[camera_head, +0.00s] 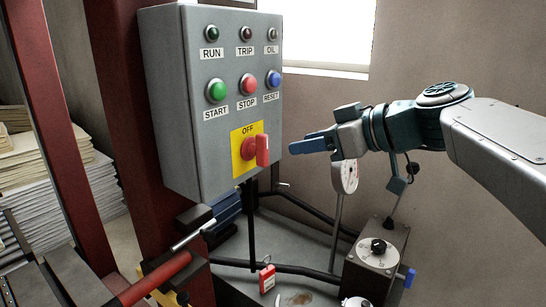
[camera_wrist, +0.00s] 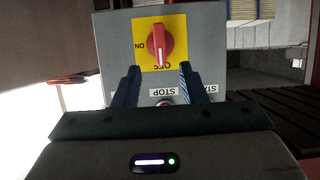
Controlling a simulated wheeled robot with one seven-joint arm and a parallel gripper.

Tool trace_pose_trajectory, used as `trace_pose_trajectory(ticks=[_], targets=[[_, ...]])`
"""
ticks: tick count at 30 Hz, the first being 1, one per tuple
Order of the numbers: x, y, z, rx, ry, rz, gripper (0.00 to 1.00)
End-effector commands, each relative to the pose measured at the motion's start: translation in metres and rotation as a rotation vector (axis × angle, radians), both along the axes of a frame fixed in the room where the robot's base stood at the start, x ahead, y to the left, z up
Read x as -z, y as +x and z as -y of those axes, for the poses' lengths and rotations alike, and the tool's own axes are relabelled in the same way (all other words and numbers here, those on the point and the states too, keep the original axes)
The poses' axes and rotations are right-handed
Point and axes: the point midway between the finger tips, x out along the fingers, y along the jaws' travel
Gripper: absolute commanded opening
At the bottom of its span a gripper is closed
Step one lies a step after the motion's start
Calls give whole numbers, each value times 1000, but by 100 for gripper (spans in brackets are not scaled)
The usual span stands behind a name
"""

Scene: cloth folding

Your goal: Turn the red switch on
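The red switch (camera_head: 263,150) is a rotary handle on a yellow plate (camera_head: 238,164), low on the grey control box. Its handle stands upright toward the OFF label. In the wrist view, which is upside down, the red switch (camera_wrist: 154,47) has its white line pointing at OFF, with ON to one side. My gripper (camera_head: 296,147) is in front of the switch, right of it in the head view, with a clear gap. In the wrist view my gripper (camera_wrist: 159,68) has its two blue fingers apart and empty, on either side of the line to the handle.
Above the switch are a green START button (camera_head: 216,90), red STOP button (camera_head: 248,84) and blue RESET button (camera_head: 273,78). A dial gauge (camera_head: 345,176) stands below my gripper. A red padlock (camera_head: 267,279) and a knobbed grey box (camera_head: 378,249) are lower down.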

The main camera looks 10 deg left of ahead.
Motion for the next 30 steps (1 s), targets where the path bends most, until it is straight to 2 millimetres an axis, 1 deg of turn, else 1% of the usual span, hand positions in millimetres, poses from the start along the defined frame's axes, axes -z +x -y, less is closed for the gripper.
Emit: trace_pose_trajectory(ticks=[1, 9, 15, 21, 29, 30], targets=[[5, 3, -9, -3, -1, -4, 38], [27, 24, -59, -1, -2, -6, 38], [40, 36, -86, 1, -1, -5, 38], [45, 41, -98, 2, -2, -3, 38], [46, 41, -99, 2, -2, -3, 38], [46, 41, -99, 2, -2, -3, 35]])
